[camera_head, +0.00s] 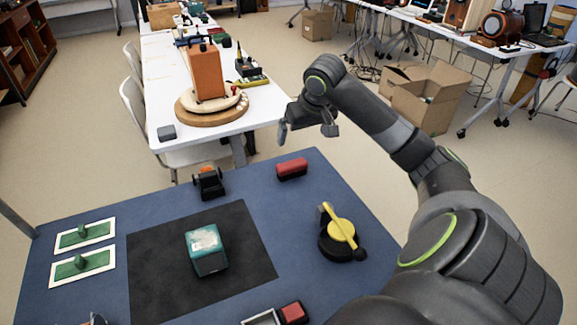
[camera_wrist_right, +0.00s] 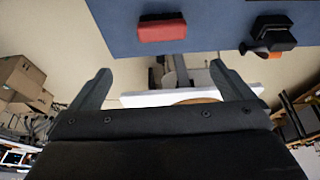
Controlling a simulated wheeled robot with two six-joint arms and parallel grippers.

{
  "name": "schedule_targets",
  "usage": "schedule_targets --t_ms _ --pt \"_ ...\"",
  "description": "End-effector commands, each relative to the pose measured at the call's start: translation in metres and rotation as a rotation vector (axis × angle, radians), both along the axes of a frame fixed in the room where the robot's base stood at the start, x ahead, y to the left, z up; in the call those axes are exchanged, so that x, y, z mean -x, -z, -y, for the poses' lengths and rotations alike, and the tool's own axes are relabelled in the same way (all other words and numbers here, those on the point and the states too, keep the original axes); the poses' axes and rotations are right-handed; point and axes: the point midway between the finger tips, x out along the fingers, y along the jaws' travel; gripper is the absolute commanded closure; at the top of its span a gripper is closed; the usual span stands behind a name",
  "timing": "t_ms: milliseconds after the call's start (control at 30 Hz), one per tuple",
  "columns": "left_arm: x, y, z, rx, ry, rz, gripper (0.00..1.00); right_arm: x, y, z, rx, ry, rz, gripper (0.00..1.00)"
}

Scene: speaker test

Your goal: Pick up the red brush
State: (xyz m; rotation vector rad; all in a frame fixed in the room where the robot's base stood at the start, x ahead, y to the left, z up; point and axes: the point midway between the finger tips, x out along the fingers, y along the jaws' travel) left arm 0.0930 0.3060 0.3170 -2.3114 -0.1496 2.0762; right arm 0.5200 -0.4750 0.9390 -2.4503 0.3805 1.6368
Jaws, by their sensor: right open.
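The red brush (camera_head: 291,169), a small red block with a dark side, lies near the far edge of the blue table mat (camera_head: 330,185). My right gripper (camera_head: 307,131) is open and empty, above and just beyond the brush in the head view. In the right wrist view the brush (camera_wrist_right: 162,31) lies ahead of the spread fingers (camera_wrist_right: 160,72), roughly centred between them and apart from them. My left gripper is not in view.
A black-and-orange item (camera_head: 209,182) stands left of the brush. A black-and-yellow device (camera_head: 339,238) is nearer right. A teal box (camera_head: 206,250) sits on a black mat (camera_head: 150,285). Another red block (camera_head: 293,312) is at the near edge. A white table (camera_head: 170,85) stands beyond.

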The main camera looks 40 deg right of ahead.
Motion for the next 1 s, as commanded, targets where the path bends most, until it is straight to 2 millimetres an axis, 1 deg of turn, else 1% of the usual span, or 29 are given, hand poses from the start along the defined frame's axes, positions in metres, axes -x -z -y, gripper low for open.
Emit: schedule_targets --t_ms 300,433,500,600,767,1000 --pt "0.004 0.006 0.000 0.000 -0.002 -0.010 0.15 -0.023 0.063 0.006 -0.006 0.000 -0.005 0.00" --pt "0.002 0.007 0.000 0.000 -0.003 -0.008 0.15 -0.033 0.087 0.009 -0.004 0.001 -0.005 0.00" --pt "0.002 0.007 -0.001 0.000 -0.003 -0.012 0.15 -0.037 0.096 0.011 -0.004 0.001 -0.003 0.00" --pt "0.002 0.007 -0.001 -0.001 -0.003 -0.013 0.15 -0.040 0.104 0.012 -0.003 -0.001 -0.002 0.00" --pt "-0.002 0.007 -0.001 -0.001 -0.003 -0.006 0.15 -0.044 0.112 0.012 -0.001 0.000 -0.002 0.00" --pt "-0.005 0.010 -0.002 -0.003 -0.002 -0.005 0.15 -0.057 0.145 0.013 -0.002 0.001 -0.002 0.00"
